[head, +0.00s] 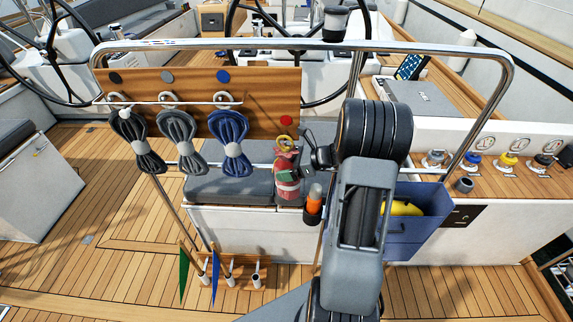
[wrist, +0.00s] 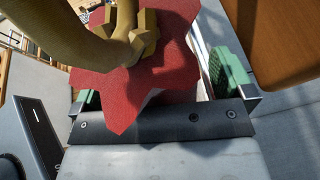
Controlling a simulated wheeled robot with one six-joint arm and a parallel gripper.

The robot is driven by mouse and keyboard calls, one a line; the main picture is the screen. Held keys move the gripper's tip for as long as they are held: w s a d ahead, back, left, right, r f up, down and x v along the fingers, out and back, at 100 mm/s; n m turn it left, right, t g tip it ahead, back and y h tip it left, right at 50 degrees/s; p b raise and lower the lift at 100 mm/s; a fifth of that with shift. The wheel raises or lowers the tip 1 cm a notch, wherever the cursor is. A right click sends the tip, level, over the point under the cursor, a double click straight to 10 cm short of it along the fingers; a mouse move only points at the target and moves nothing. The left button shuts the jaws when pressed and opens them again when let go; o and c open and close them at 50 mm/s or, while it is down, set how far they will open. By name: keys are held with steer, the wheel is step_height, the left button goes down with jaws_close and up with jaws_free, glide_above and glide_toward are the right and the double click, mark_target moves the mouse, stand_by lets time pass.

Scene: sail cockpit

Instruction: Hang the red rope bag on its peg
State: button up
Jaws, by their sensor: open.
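The red bag (head: 287,187) is upright in the head view, under a red dot (head: 286,119) on the wooden board (head: 262,92). A yellow loop (head: 285,141) shows at its top. Whether that loop is around a peg I cannot tell; any peg there is hidden or too small. My gripper (head: 297,166) is open at the red bag, partly hidden by my arm. In the wrist view, the bag's red top (wrist: 165,75) and thick tan loop (wrist: 125,40) lie between the green finger pads of my gripper (wrist: 160,90), with a gap visible on the right.
A steel rail (head: 225,44) arches above. Near my arm are an orange-topped cylinder (head: 314,199) and a blue bin (head: 415,235). Open deck lies left.

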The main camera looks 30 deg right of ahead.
steer(key=shift+d, duration=0.1)
steer(key=b+v, duration=0.2)
steer(key=v, duration=1.1)
steer(key=shift+s+d+r, duration=0.15)
steer(key=shift+d+r, duration=0.05)
steer(key=shift+d, duration=0.05)
